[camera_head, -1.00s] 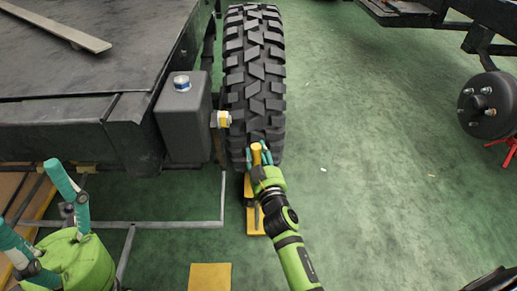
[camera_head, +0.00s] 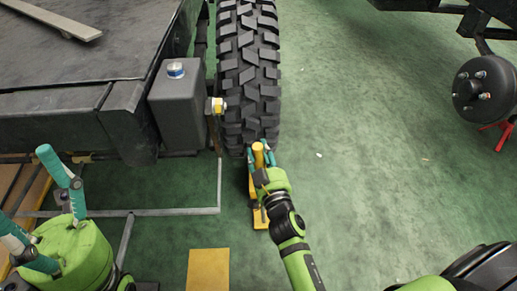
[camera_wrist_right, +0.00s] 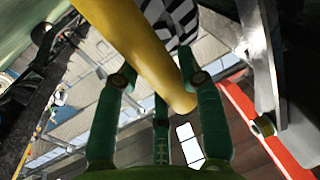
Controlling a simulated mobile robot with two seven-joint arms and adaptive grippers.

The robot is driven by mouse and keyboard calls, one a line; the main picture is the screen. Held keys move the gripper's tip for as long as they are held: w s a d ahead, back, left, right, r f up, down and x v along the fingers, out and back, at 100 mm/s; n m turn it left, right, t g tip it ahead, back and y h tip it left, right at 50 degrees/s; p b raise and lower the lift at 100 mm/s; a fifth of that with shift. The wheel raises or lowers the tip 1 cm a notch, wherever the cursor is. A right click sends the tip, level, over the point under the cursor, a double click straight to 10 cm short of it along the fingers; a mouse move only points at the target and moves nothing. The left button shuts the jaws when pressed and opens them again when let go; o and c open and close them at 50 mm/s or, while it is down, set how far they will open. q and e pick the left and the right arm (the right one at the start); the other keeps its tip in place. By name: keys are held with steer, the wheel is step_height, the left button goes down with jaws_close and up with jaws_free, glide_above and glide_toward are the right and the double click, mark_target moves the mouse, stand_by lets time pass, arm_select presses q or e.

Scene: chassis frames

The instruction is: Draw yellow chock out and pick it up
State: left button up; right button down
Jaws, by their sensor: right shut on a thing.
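The yellow chock stands on the floor at the foot of the big black tyre (camera_head: 248,80) in the head view. Its yellow upright handle (camera_head: 258,155) rises between the teal fingers of my right gripper (camera_head: 261,156), which is shut on it. Part of the chock's flat base (camera_head: 261,218) shows below; my gripper and arm hide the rest. In the right wrist view the yellow handle (camera_wrist_right: 135,45) runs diagonally between the green fingers. My left gripper (camera_head: 38,205) is at the lower left, its fingers spread, empty and away from the chock.
A dark vehicle frame with a grey box (camera_head: 180,110) stands left of the tyre. A grey floor bar (camera_head: 170,211) and a yellow plate (camera_head: 208,270) lie nearby. A wheel hub (camera_head: 484,92) on a red stand (camera_head: 497,134) is at the right. The green floor between is clear.

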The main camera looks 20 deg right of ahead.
steer(key=s+a, duration=0.4)
steer(key=s, duration=0.5)
steer(key=shift+s+a+f+m+b, duration=0.25)
steer(key=shift+a+f+m+b, duration=0.05)
steer(key=shift+a+f+m, duration=0.1)
stand_by(0.4)
steer(key=c, duration=0.7)
jaws_free()
steer(key=shift+d, duration=0.1)
steer(key=shift+r, duration=0.1)
steer(key=s+d+n+y, duration=0.1)
steer(key=s+d+n, duration=0.1)
steer(key=s, duration=0.6)
steer(key=shift+d+f+n+y, duration=0.15)
steer(key=shift+f+n+y, duration=0.2)
steer(key=shift+n, duration=0.35)
